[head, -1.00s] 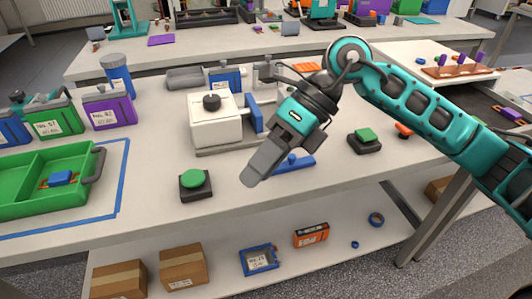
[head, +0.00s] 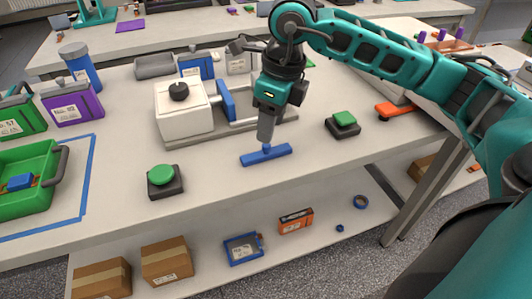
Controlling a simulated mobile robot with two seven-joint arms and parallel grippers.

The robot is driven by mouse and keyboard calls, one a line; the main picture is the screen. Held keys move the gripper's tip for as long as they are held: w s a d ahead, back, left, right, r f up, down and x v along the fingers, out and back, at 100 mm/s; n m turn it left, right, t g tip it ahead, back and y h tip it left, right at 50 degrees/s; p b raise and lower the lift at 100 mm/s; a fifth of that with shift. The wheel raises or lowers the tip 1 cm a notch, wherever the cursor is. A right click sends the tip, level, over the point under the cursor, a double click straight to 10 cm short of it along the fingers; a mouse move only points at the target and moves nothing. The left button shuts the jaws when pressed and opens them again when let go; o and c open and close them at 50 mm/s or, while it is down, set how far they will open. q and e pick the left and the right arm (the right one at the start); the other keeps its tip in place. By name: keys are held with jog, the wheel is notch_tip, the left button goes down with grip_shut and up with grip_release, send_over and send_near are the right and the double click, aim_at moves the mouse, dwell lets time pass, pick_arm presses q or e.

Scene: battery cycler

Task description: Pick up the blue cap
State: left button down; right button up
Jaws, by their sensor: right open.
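The blue cap (head: 280,152), a flat blue bar with a small knob on top, lies on the white table near its front edge. My right gripper (head: 266,142) points straight down with its fingertips at the knob. It is open, seen edge-on, so its two fingers overlap. I cannot tell whether the fingers touch the knob or stand around it. My left gripper is not in view.
A white clamp-like device (head: 184,112) with a black knob stands behind left. Green-button boxes stand left (head: 163,182) and right (head: 343,125). A green tray (head: 56,195) sits far left. Boxes (head: 167,262) lie on the lower shelf.

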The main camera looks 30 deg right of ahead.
aim_at(266, 151)
jog(key=shift+w+a+f, duration=0.1)
jog(key=shift+w+f, duration=0.1)
jog(key=shift+f, duration=1.15)
jog(key=shift+w+a+f, duration=0.1)
jog(key=shift+w+f, duration=0.1)
jog(key=shift+f, duration=1.15)
jog(key=shift+c, duration=0.4)
grip_shut()
